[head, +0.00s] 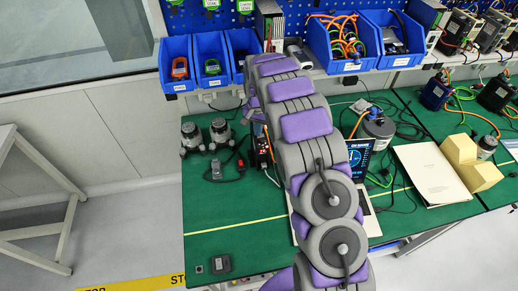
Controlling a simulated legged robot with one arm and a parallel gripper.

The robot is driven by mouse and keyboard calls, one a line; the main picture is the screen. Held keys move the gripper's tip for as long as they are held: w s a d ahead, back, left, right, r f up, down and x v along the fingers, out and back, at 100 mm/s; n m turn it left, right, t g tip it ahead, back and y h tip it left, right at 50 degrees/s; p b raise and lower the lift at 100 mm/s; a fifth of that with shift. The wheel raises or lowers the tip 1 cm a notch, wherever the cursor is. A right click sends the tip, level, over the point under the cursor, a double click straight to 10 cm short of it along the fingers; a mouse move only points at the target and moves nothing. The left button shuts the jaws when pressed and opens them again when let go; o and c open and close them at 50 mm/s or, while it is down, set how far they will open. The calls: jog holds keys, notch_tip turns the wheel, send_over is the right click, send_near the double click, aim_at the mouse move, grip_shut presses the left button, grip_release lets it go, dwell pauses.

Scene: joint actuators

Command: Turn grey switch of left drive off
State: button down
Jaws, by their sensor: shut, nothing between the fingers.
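My purple and grey arm rises from the bottom middle over the green bench (245,240). Its far end, with my gripper (253,108), is small and partly hidden by the arm links. The gripper looks shut and empty, close above a black drive box (262,150) with a small red-orange display. This box stands left of my arm, which covers part of it. I cannot make out a grey switch on it, nor whether the gripper touches the box. Two grey and black actuators (220,132) (191,137) stand left of the box.
Blue bins (176,63) line the shelf behind. A grey handheld unit (216,170) with a cable lies in front of the actuators. A laptop (359,153), loose cables, a white sheet (430,172) and yellow blocks (470,162) lie to the right. The bench's front left is mostly clear.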

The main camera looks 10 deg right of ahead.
jog(key=shift+r+p, duration=1.1)
jog(key=shift+r, duration=2)
jog(key=s+d+r+n, duration=0.1)
jog(key=s+r, duration=0.7)
jog(key=s, duration=0.3)
jog(key=s+r+n, duration=0.1)
jog(key=s+r, duration=0.6)
jog(key=s, duration=0.4)
jog(key=s+a+n+g, duration=0.1)
jog(key=s+n, duration=0.3)
jog(key=s, duration=2.3)
jog(key=shift+r+g, duration=0.25)
jog(key=shift+g, duration=0.15)
